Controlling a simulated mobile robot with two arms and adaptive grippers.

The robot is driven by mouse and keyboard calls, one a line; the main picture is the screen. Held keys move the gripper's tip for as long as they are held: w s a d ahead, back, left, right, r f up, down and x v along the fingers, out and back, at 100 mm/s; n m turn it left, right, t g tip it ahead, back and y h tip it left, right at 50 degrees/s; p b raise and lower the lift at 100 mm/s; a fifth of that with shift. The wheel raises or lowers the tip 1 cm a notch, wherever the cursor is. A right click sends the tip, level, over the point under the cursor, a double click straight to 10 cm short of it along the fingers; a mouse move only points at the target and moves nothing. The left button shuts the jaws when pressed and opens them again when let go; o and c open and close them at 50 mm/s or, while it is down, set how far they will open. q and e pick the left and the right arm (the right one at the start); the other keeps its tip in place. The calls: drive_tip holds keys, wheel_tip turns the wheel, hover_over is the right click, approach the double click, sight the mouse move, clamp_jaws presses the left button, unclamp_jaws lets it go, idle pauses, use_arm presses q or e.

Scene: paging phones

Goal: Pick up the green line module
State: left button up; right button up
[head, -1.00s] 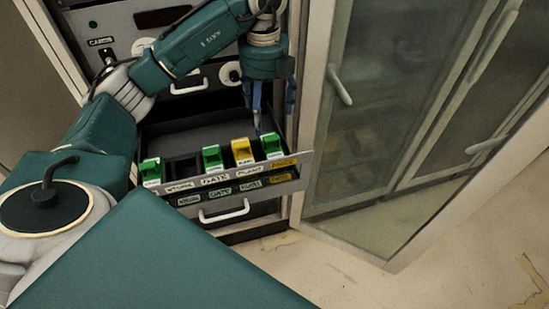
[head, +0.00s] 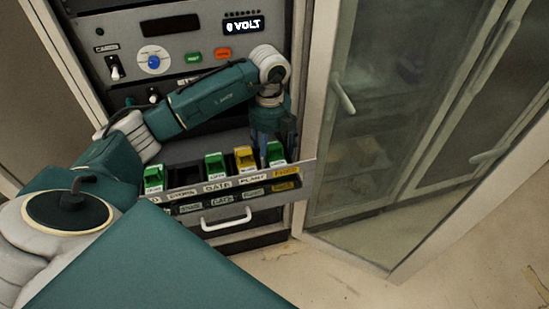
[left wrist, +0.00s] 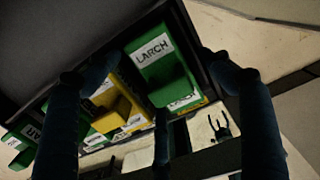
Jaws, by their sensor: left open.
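Several modules stand in a row in an open drawer (head: 250,184). A green module (head: 154,178) is at the left end, another green module (head: 215,164) is near the middle, a yellow module (head: 245,159) is beside it, and a green module (head: 276,153) is at the right end. My left gripper (head: 268,156) is open and pointing down at the right-end green module, partly covering it. In the left wrist view this green module (left wrist: 160,62), labelled LARCH, lies between the spread fingers, with the yellow module (left wrist: 110,103) to its left. Contact cannot be told.
A dark empty slot (head: 185,174) lies between the left-end and middle green modules. A panel with knobs and a lit display (head: 243,24) rises behind. A glass-doored cabinet (head: 375,150) stands close on the right.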

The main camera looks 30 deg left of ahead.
use_arm(q)
drive_tip(key=shift+f, duration=0.8)
drive_tip(key=c, duration=1.5)
